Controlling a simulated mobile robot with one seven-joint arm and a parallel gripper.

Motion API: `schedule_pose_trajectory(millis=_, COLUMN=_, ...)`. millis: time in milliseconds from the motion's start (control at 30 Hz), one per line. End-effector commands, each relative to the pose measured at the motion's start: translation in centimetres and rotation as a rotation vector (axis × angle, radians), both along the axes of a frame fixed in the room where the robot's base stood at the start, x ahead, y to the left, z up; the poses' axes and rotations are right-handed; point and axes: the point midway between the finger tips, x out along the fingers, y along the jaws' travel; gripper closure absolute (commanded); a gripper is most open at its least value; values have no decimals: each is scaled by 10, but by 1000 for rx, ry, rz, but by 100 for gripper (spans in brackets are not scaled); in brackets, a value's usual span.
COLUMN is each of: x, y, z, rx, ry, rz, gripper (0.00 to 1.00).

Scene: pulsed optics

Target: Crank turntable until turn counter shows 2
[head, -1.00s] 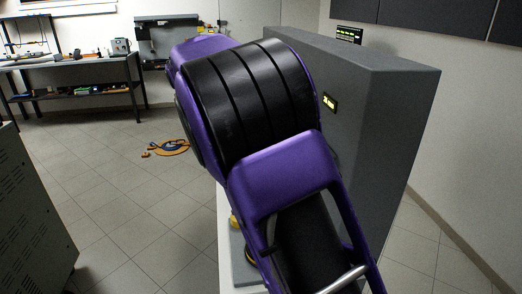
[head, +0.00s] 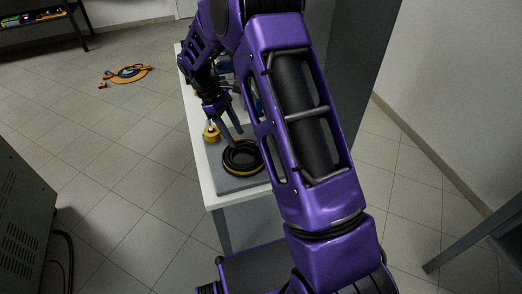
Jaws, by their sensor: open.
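The turntable (head: 242,157) shows as a black ring with a thin yellow edge, on a grey plate (head: 246,184) at the near end of a white table. A yellow knob (head: 211,133), probably the crank handle, stands at the left of the ring. My gripper (head: 232,134) is open, pointing down, with its fingers close to the knob on its right. I cannot tell whether a finger touches the knob. No turn counter is visible now; my purple arm hides part of the table and the grey panel behind it.
The white table's edge (head: 193,118) runs along the left of my arm. A grey panel (head: 352,75) rises on the right. An orange and blue item (head: 128,73) lies on the floor at left. A grey cabinet (head: 38,225) stands at near left. The floor between is clear.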

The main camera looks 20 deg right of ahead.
Motion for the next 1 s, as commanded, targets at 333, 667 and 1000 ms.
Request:
schedule_pose_trajectory(millis=333, x=-45, y=-56, z=-8, rx=1, ry=3, rz=-1, gripper=44)
schedule_pose_trajectory(millis=667, x=-53, y=-67, z=-44, rx=1, ry=-1, rz=0, gripper=44)
schedule_pose_trajectory(millis=1000, x=-53, y=-67, z=-46, rx=1, ry=-2, rz=0, gripper=46)
